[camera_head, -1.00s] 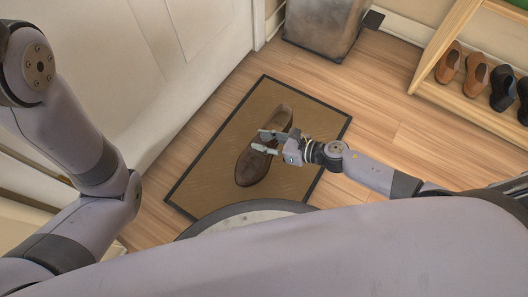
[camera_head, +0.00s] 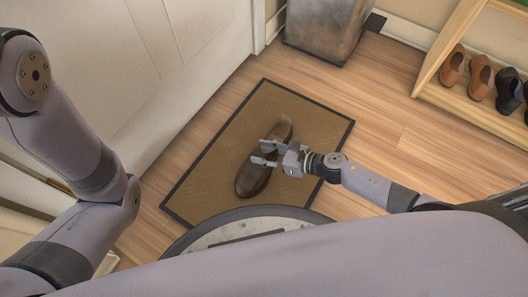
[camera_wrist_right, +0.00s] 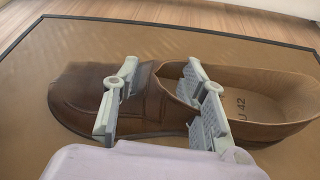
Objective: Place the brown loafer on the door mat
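The brown loafer (camera_head: 252,181) lies upright on the door mat (camera_head: 207,187), with its toe toward the bottom of the head view and its heel toward the top. My right gripper (camera_head: 262,152) is at the loafer's middle, its two fingers spread apart. In the right wrist view the loafer (camera_wrist_right: 75,90) lies across the picture, toe left and opening right. The fingers of the right gripper (camera_wrist_right: 160,100) stand apart in front of its vamp and opening, not closed on it. Whether they touch it cannot be told. My left arm is at the left; its gripper is out of view.
A wooden shoe rack (camera_head: 447,92) with several shoes stands at the upper right. A grey metal bin (camera_head: 322,28) stands at the top by the wall. A pale door (camera_head: 150,80) is at the left. Bare wood floor (camera_head: 385,110) lies right of the mat.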

